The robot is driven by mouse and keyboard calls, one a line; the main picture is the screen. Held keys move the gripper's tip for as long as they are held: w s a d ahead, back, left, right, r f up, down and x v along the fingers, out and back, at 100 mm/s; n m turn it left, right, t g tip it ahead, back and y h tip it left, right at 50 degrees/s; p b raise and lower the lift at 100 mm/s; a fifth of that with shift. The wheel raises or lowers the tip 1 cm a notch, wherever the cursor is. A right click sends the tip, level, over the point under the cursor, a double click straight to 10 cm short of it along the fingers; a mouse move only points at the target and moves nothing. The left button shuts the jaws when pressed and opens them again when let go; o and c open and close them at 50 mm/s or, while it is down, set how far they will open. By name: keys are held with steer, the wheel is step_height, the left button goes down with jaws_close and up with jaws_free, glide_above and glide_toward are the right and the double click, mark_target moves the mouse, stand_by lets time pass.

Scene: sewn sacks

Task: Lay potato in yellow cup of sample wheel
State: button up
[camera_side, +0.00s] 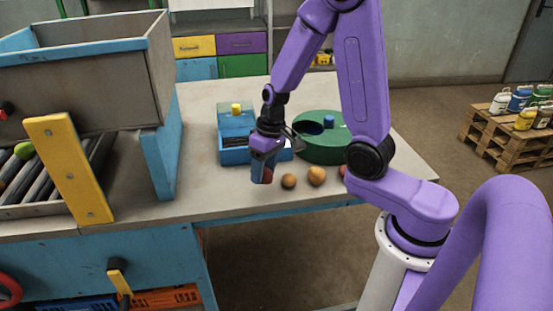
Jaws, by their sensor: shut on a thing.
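My gripper (264,168) points down near the front edge of the table and is shut on a small reddish-brown thing (267,176), mostly hidden by the fingers. I cannot tell for sure whether it is the potato. The round green sample wheel (320,152) stands to the right and behind my gripper. It has a blue knob (328,120) and a dark opening (312,128) on top. No yellow cup can be made out in it.
Two brown round items (288,181) (317,176) lie in front of the wheel, with a reddish one (343,171) partly behind my arm. A blue box (235,154) with a yellow knob (236,107) stands behind my gripper. A roller chute (60,165) is at left.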

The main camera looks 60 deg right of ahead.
step_height(320, 180, up, 14)
steer(key=r, duration=0.1)
steer(key=w+d+m+t+h, duration=0.2)
steer(key=d+m, duration=2.4)
steer(key=m, duration=0.1)
steer(key=shift+y, duration=0.3)
steer(key=w+d+f, duration=0.2)
steer(key=w+f, duration=0.2)
steer(key=f, duration=0.1)
steer(key=w+d+f, duration=0.3)
steer(key=w+f, duration=0.1)
steer(key=f, duration=0.1)
steer(key=w+d+f, duration=0.3)
steer(key=f, duration=0.2)
steer(key=shift+w+f, duration=0.35)
steer(key=shift+w, duration=0.05)
steer(key=shift+f, duration=1.55)
